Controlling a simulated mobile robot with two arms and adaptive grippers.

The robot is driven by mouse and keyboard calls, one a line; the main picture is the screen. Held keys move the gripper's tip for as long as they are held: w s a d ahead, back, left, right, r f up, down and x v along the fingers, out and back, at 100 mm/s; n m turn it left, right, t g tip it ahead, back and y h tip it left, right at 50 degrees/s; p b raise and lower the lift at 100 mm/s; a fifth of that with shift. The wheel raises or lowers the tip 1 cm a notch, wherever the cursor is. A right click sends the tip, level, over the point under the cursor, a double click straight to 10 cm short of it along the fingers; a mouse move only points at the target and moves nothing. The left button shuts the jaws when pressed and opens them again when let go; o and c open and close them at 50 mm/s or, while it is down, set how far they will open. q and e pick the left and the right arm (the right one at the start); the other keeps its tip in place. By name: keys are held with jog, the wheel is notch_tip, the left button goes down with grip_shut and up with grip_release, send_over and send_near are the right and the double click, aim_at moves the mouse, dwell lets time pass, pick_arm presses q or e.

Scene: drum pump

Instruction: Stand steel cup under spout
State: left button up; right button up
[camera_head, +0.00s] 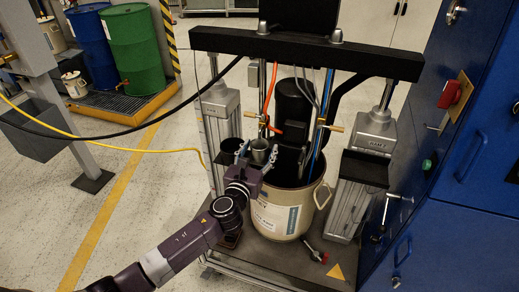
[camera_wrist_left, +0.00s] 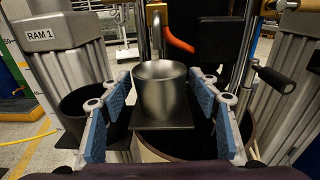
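The steel cup (camera_head: 260,151) stands upright on a small dark plate (camera_wrist_left: 165,124) at the drum's rim. In the left wrist view the cup (camera_wrist_left: 160,92) is centred between the blue-padded fingertips. My left gripper (camera_wrist_left: 158,82) is open around it, with a narrow gap showing on both sides. In the head view my left gripper (camera_head: 257,160) reaches the cup from the lower left. A thin steel pipe, seemingly the spout (camera_wrist_left: 157,34), comes down just above or behind the cup's rim; its lower end is hidden. My right gripper is not in view.
A dark cup-like container (camera_wrist_left: 84,104) sits left of the steel cup, close to the left finger. The cream drum (camera_head: 283,214) stands between two grey ram columns (camera_head: 220,120). A black handle (camera_wrist_left: 277,80) and orange hose (camera_wrist_left: 180,44) are close by on the right.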

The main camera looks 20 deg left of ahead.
pick_arm(q)
jog(key=shift+r, duration=0.15)
jog(key=shift+s, duration=0.15)
jog(key=s, duration=1.1)
jog(key=shift+s+r, duration=0.35)
